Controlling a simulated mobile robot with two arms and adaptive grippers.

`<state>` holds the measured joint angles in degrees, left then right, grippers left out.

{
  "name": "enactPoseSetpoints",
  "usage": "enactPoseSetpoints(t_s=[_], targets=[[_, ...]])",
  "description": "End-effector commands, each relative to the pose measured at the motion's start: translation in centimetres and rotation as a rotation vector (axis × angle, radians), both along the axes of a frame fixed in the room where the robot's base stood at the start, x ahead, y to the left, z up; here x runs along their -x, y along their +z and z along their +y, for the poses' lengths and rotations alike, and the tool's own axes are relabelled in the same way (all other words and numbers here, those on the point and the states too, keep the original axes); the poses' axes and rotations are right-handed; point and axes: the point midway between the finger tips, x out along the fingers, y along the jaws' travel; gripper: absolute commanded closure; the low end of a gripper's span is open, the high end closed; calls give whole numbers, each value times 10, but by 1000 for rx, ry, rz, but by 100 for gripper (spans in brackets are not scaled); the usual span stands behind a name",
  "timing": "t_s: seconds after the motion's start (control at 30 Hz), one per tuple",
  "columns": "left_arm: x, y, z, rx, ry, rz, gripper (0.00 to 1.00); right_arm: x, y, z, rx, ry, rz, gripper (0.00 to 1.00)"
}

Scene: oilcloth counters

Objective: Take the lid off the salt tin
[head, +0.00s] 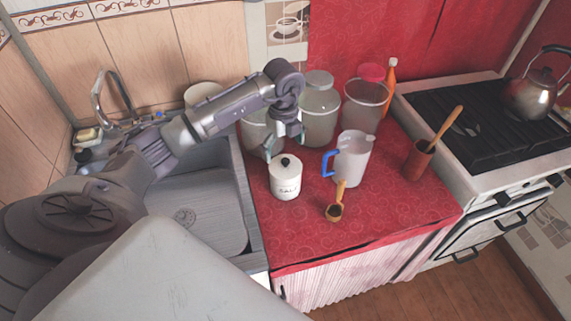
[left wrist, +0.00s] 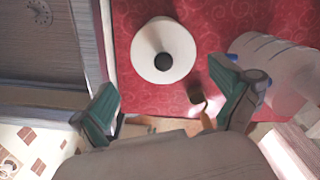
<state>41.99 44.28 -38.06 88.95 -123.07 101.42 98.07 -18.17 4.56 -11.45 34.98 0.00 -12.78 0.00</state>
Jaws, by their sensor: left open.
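The salt tin (head: 286,182) is a small white canister with lettering on its front. It stands upright on the red cloth, close to the sink edge. Its white lid (head: 286,166) with a black knob is on it. From above, the lid (left wrist: 163,50) and its knob show in the left wrist view. My left gripper (head: 285,150) hangs just above and behind the tin. Its green-padded fingers (left wrist: 168,112) are apart with nothing between them, and the lid lies beyond the fingertips. My right gripper is in neither view.
Large jars (head: 320,112) stand behind. The sink (head: 200,205) is at the left, the stove (head: 480,115) at the right.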

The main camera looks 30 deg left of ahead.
Motion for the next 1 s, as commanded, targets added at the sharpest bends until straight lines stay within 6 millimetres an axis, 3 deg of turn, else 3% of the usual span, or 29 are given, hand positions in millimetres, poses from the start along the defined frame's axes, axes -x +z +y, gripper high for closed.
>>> enactPoseSetpoints(t_s=[0.17,0.33,0.5,0.77,1.0], targets=[[0,-11,-1,-1,0,2,0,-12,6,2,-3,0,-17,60],[1,-34,-4,0,0,5,0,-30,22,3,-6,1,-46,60],[-1,-55,-4,1,-1,1,0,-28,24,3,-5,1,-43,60],[-1,-59,-4,-1,-1,-1,0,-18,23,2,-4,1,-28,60],[-1,-59,-4,-1,-1,-1,38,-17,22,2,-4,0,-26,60]])
